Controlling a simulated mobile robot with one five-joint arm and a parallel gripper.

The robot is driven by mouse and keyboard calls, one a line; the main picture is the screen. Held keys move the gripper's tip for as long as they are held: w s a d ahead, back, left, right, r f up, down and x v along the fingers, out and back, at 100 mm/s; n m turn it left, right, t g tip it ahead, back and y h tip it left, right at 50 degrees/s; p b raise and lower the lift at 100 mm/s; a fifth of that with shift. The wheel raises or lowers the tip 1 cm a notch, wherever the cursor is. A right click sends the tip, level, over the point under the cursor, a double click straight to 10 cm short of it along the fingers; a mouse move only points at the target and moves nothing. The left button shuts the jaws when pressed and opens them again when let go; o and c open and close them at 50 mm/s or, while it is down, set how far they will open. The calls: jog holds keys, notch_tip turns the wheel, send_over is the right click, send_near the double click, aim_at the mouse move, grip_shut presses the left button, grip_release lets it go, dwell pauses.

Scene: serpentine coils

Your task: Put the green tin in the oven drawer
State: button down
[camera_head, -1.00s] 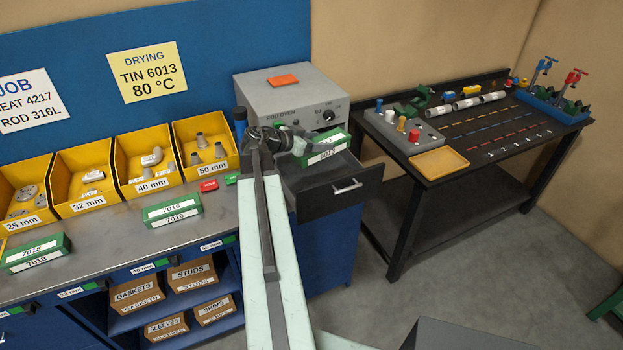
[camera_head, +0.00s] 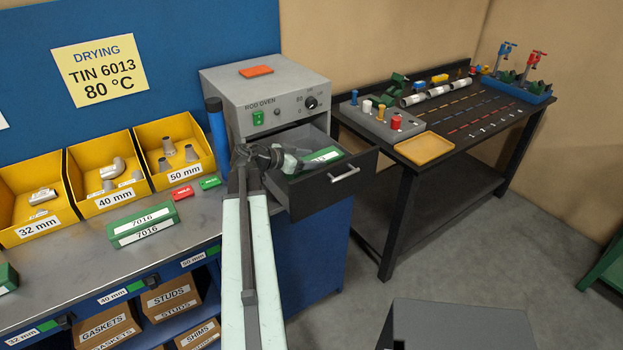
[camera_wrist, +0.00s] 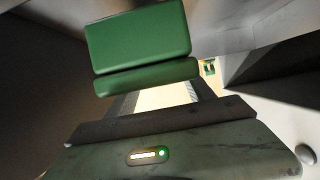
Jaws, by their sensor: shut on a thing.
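The green tin (camera_head: 322,157) with a white label is inside the open oven drawer (camera_head: 330,184) in the head view, partly hidden by the drawer front. My gripper (camera_head: 300,163) reaches into the drawer and is shut on the tin. In the wrist view the green tin (camera_wrist: 140,50) fills the upper middle, in front of my gripper (camera_wrist: 155,100). Whether the tin touches the drawer floor cannot be told. The drawer is pulled out from the grey rod oven (camera_head: 262,95).
Another green tin (camera_head: 143,224) marked 7016 lies on the left bench. Yellow bins (camera_head: 103,180) stand behind it. A blue cylinder (camera_head: 216,132) stands beside the oven. A black table (camera_head: 440,135) with a yellow tray (camera_head: 425,147) is at the right.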

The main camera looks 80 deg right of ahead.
notch_tip(320, 180, down, 4)
jog(key=b, duration=0.3)
jog(key=shift+s+b, duration=0.1)
jog(key=shift+b, duration=0.25)
jog(key=shift+r, duration=0.2)
jog(key=shift+f, duration=0.15)
jog(key=shift+c, duration=1.9)
grip_release()
